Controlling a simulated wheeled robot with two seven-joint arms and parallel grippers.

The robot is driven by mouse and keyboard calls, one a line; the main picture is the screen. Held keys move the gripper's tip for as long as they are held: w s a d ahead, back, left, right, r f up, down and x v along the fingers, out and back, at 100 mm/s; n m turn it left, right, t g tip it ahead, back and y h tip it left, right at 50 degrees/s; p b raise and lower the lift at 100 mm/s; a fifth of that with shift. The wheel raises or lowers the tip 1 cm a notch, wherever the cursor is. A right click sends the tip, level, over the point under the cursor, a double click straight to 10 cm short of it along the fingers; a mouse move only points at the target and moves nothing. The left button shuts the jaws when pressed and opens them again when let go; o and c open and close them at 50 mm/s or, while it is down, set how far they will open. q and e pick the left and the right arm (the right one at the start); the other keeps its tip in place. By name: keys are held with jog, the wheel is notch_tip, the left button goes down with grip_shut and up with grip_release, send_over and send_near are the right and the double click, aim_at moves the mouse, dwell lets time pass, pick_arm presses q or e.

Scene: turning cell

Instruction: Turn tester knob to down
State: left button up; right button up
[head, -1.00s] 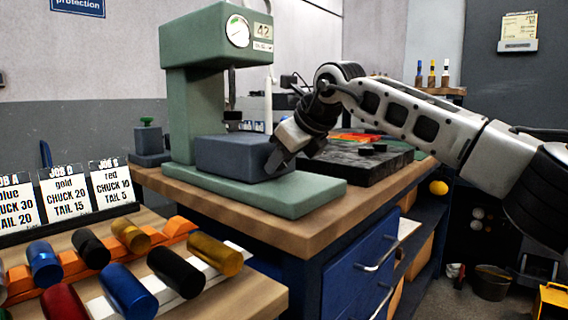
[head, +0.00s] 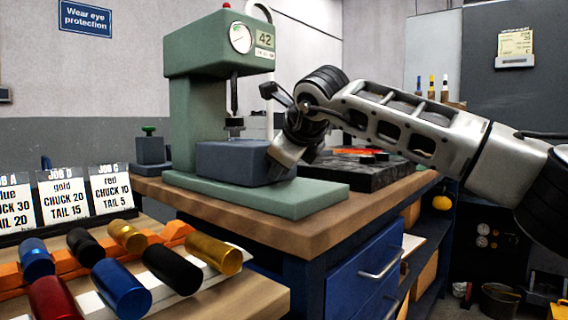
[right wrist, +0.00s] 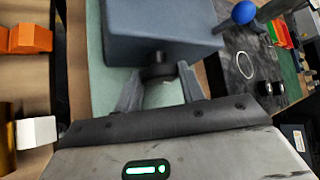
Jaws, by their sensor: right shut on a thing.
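The tester (head: 185,115) is a green press with a round dial and a display reading 42, standing on the wooden bench. A blue-grey block (head: 235,163) sits on its green base, and also shows in the right wrist view (right wrist: 160,25). In the right wrist view, a dark round knob (right wrist: 158,68) projects from the block's face. My right gripper (right wrist: 160,90) is shut on this knob, one finger at each side. In the head view my right gripper (head: 277,163) is at the block's right end and hides the knob. My left gripper is not in view.
A black slab (head: 350,170) lies on the bench right of the tester. Coloured cylinders (head: 122,285) lie on a rack at front left, below job cards (head: 64,195).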

jog(key=o, duration=0.9)
jog(key=shift+o, duration=0.2)
jog(key=shift+s+r, duration=0.1)
jog(key=v, duration=1.5)
jog(key=shift+s+r+p, duration=0.25)
jog(key=shift+s+p, duration=0.05)
jog(key=shift+p, duration=0.05)
jog(key=shift+d, duration=0.1)
